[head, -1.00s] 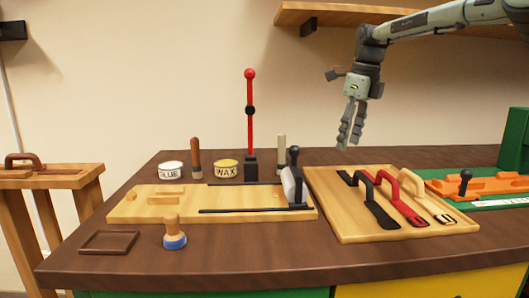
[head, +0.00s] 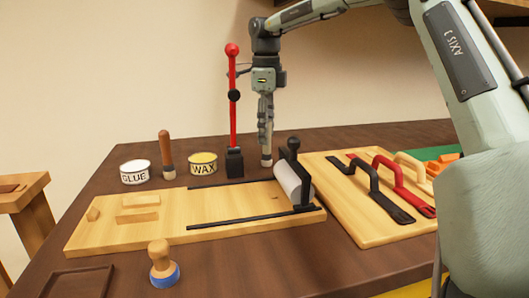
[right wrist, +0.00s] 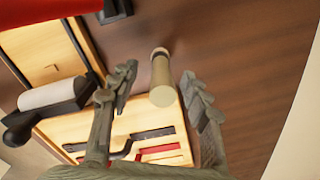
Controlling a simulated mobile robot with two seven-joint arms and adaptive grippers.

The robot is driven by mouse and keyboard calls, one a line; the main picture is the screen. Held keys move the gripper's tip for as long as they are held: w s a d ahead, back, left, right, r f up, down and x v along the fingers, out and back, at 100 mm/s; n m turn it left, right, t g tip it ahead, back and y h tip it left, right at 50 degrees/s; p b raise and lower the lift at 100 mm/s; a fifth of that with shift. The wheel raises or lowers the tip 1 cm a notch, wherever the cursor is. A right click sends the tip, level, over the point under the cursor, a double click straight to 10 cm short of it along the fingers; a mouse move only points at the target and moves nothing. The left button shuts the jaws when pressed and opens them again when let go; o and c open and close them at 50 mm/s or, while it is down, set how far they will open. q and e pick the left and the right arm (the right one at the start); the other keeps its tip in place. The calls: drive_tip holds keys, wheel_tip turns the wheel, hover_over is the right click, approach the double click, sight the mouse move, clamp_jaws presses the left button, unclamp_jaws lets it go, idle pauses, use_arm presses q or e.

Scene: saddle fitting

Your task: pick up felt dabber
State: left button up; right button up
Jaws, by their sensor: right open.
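The felt dabber, a pale upright cylinder, stands at the back of the bench; in the head view its lower end (head: 266,160) shows just under my right gripper (head: 265,145), and the rest is hidden by the fingers. In the right wrist view the dabber (right wrist: 162,82) lies between the two fingers of my right gripper (right wrist: 158,85), with a gap on each side. The gripper is open and points down over it. My left gripper is not in view.
The red lever (head: 233,105) stands close left of the gripper. The roller (head: 294,180) on the wooden board (head: 160,232) is in front. WAX (head: 203,164) and GLUE (head: 135,172) tins, a brown-handled tool (head: 166,155) and a blue-based stamp (head: 163,265) stand left. A strap board (head: 350,215) lies right.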

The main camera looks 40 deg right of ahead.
sight(267, 153)
wheel_tip(267, 153, down, 5)
drive_tip(key=shift+d, duration=0.1)
drive_tip(key=shift+c, duration=0.2)
clamp_jaws()
